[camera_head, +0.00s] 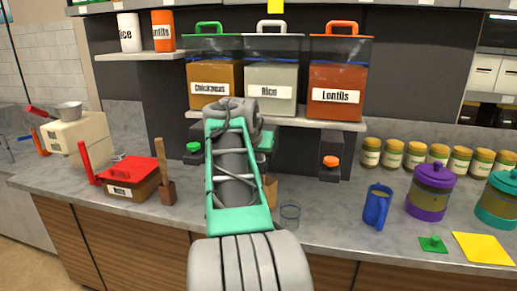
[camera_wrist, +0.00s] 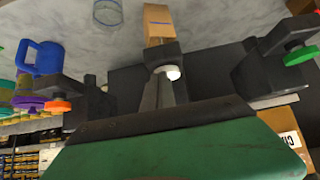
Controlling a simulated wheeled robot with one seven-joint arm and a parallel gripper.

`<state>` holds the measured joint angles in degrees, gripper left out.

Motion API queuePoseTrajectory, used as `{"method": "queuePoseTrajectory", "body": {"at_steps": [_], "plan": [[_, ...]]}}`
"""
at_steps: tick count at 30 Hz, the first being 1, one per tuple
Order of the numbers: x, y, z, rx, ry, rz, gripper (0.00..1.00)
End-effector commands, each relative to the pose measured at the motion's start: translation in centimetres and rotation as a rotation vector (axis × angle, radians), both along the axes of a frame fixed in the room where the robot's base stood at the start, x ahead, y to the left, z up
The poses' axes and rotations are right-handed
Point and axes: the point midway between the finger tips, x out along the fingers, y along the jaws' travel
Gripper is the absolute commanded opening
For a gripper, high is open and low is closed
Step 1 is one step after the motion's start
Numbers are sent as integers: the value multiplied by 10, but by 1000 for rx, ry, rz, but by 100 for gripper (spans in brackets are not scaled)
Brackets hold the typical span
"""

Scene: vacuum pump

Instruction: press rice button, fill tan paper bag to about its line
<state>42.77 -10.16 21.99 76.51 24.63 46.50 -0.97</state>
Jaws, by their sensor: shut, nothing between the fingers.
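The rice bin (camera_head: 270,88) holds pale grains and stands on the shelf between chickpeas and lentils. Its white button (camera_wrist: 173,72) is on the middle dispenser in the wrist view; my arm hides it in the head view. The tan paper bag (camera_wrist: 157,22) stands on the counter by the middle dispenser, with a blue line across it. In the head view only a sliver of the bag (camera_head: 271,190) shows beside my arm. My gripper (camera_wrist: 162,82) is shut and empty, its tips close to the white button; I cannot tell whether they touch it.
The green button (camera_head: 193,147) and orange button (camera_head: 330,161) flank the middle dispenser. A clear glass (camera_head: 290,215) stands near the bag, and a blue mug (camera_head: 377,205) is farther right. A red-lidded box (camera_head: 130,178) sits at left. Bare counter lies between glass and mug.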

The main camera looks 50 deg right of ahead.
Motion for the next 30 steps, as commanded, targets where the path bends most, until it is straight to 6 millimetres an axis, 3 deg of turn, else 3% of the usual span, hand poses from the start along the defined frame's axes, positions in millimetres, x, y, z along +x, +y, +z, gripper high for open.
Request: {"method": "queuePoseTrajectory", "body": {"at_steps": [8, 11, 15, 17, 24, 30], "plan": [[0, 0, 2, 3, 3, 0, 0], [1, 1, 17, 1, 2, 1, 0], [2, 3, 53, 0, 0, 4, 0], [-2, 14, 53, -4, -3, 6, 0], [-17, 52, 93, -2, -2, 8, 0], [-25, 67, 110, -1, 0, 6, 0]]}}
